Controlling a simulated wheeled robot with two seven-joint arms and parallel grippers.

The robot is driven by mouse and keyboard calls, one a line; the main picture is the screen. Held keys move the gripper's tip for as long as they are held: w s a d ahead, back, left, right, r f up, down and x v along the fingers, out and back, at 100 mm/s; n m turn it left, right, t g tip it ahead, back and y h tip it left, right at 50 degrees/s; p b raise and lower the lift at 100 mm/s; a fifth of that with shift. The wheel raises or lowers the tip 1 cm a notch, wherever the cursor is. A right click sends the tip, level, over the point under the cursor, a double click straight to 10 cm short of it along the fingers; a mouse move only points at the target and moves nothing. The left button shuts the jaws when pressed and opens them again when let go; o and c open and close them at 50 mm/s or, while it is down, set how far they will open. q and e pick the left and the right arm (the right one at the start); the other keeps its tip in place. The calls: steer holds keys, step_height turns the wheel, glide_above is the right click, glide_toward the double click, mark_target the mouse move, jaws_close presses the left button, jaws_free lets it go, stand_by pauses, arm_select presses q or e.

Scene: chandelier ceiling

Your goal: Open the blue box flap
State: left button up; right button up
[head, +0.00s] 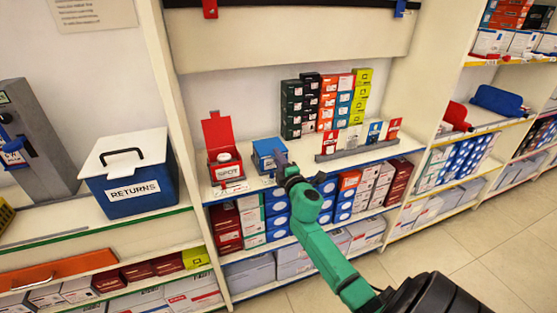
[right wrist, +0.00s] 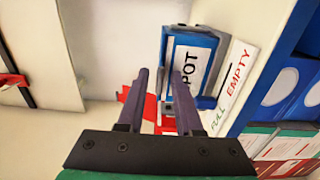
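The small blue box (head: 264,147) stands on the shelf, right of a red box (head: 225,165). Its top looks closed in the head view. My right gripper (head: 280,159) is at the box's right front side, partly covering it. In the right wrist view the fingers (right wrist: 161,72) are apart with nothing held between them. The blue box (right wrist: 204,40) shows there behind the right finger, which covers part of its white label. I cannot tell whether that finger touches the box. My left gripper is not in view.
The red box has its flap standing up and a white item inside. Stacked coloured boxes (head: 325,105) stand behind, and a low grey rack (head: 340,152) of small packs is to the right. A blue RETURNS bin (head: 135,181) is at the left.

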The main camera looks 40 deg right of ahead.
jaws_close()
stand_by(1.3)
